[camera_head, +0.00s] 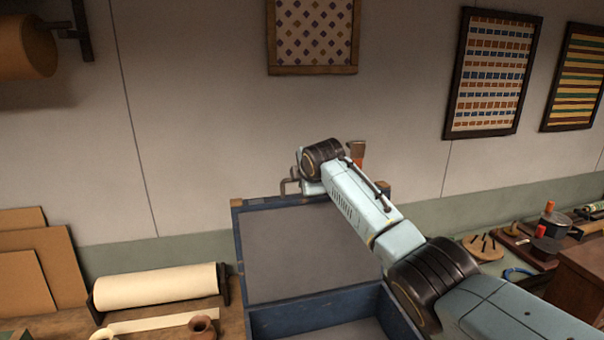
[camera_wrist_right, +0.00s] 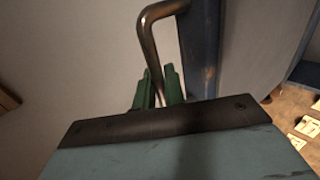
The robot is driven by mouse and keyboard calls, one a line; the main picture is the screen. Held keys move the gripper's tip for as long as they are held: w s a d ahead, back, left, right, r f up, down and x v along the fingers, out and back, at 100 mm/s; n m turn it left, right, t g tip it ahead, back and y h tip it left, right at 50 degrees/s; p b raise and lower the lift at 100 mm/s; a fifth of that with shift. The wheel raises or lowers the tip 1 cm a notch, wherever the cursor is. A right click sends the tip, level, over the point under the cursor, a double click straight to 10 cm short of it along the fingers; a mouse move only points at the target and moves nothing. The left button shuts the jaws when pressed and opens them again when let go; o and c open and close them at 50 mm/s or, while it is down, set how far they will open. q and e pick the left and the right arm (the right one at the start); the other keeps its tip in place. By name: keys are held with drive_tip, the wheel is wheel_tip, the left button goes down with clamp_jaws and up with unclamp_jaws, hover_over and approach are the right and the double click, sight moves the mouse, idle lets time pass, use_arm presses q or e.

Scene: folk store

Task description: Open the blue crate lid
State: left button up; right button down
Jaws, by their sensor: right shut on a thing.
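The blue crate (camera_head: 258,323) stands on the workbench, and its lid (camera_head: 238,248) is raised to near upright, its grey inner face toward the head camera. A bent metal handle (camera_head: 287,186) sticks out at the lid's top edge. In the right wrist view, the handle (camera_wrist_right: 148,45) runs down between the green fingers of my right gripper (camera_wrist_right: 158,90), which is shut on it beside the blue lid edge (camera_wrist_right: 198,50). In the head view my right arm crosses in front of the lid and hides part of it and the gripper's fingers. My left gripper is not in view.
A paper roll (camera_head: 155,287) and brown boards (camera_head: 40,255) lie left of the crate.

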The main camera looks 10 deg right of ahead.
drive_tip(key=shift+w, duration=0.2)
drive_tip(key=shift+s, duration=0.1)
drive_tip(key=c, duration=1.6)
unclamp_jaws()
drive_tip(key=b+v, duration=0.2)
drive_tip(key=v, duration=1.1)
drive_tip(key=shift+s+r+b, duration=0.1)
drive_tip(key=shift+r+b, duration=0.15)
drive_tip(key=shift+b, duration=0.15)
